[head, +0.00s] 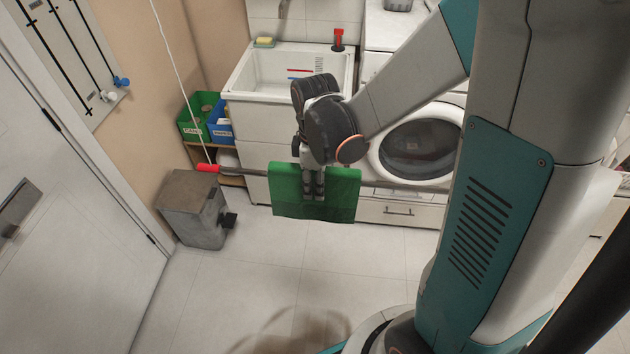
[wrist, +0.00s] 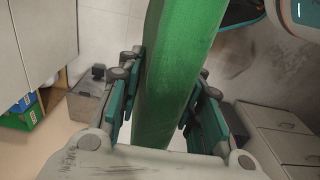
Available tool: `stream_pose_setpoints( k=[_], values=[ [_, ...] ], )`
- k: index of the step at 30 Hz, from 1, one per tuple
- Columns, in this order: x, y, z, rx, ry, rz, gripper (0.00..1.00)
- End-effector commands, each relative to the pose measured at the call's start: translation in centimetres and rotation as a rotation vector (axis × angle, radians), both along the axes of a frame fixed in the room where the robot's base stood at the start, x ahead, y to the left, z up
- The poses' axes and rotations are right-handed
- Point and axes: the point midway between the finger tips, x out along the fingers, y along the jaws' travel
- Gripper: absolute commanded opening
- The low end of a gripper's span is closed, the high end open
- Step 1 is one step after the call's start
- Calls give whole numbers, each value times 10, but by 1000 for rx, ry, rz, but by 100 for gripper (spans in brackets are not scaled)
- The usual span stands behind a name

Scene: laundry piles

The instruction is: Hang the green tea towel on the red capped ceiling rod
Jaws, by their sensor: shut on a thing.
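The green tea towel (head: 288,195) hangs as a short folded panel in the middle of the head view. My gripper (head: 313,187) points down and is shut on its middle. In the wrist view the towel (wrist: 178,70) runs as a green band between the two fingers (wrist: 160,112).
A grey bin (head: 193,212) stands on the floor below the red cap. Behind are a white sink (head: 262,78), a washing machine (head: 420,150), and green (head: 189,128) and blue (head: 222,133) boxes on a shelf. A door (head: 60,230) is at left. The front floor is clear.

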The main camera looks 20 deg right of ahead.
Motion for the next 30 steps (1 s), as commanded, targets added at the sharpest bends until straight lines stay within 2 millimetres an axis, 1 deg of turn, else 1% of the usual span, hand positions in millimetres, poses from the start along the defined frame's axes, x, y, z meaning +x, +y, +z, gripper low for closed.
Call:
stream_pose_setpoints(
  k=[2, 3, 5, 15, 19, 23, 30],
  values=[
    [0, 0, 0, 0, 0, 0, 8],
    [0, 0, 0, 0, 0, 0, 42],
    [0, 0, 0, 0, 0, 0, 56],
    [0, 0, 0, 0, 0, 0, 57],
    [0, 0, 7, 0, 0, 0, 57],
    [0, 0, 22, 0, 0, 0, 57],
    [-1, 0, 64, 0, 0, 0, 57]
  ],
)
